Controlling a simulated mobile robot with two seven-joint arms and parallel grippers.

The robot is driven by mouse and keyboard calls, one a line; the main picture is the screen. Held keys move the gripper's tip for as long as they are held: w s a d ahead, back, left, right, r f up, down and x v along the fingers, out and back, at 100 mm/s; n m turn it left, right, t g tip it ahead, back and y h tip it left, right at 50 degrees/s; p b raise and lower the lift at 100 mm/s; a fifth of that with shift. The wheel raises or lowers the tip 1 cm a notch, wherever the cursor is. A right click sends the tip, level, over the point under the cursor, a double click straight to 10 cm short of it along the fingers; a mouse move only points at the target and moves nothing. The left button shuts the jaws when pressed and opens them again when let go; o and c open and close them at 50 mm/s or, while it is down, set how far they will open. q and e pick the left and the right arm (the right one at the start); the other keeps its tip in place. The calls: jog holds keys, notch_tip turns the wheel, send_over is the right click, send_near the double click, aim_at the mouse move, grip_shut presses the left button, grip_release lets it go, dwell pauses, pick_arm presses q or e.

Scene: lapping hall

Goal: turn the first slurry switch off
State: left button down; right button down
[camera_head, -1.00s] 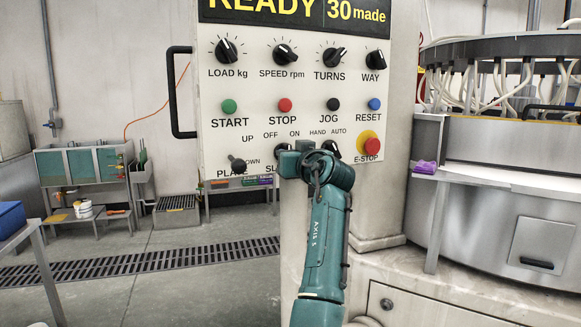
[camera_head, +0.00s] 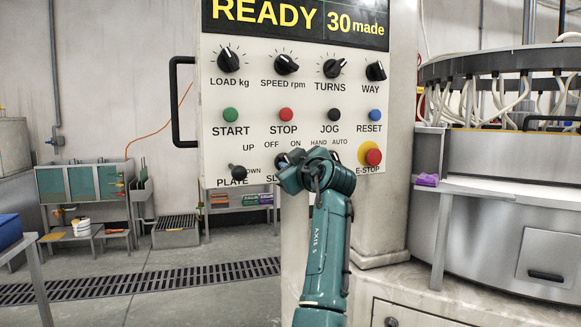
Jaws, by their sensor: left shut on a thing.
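The slurry switch (camera_head: 281,158) is a dark rotary knob on the lower row of the white control panel (camera_head: 215,150), under the words OFF and ON. Only a small dark edge shows above my left gripper (camera_head: 284,171), which covers the rest and most of the label starting "SL". The left gripper is shut on the switch; its fingers are largely hidden by my teal wrist. Which way the switch points cannot be told. My right gripper is not in view.
The plate switch (camera_head: 238,172) is left of my gripper. The HAND/AUTO switch is mostly hidden behind my wrist. The red E-stop (camera_head: 373,157) is close on the right. Above are the stop button (camera_head: 286,115) and jog button (camera_head: 333,115). A black handle (camera_head: 176,100) sticks out at the panel's left.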

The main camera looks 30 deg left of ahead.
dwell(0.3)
pick_arm(q)
jog(key=c, duration=1.8)
grip_release()
jog(key=o, duration=0.4)
jog(key=b+v, duration=0.1)
jog(key=v, duration=1.2)
jog(key=shift+d, duration=0.1)
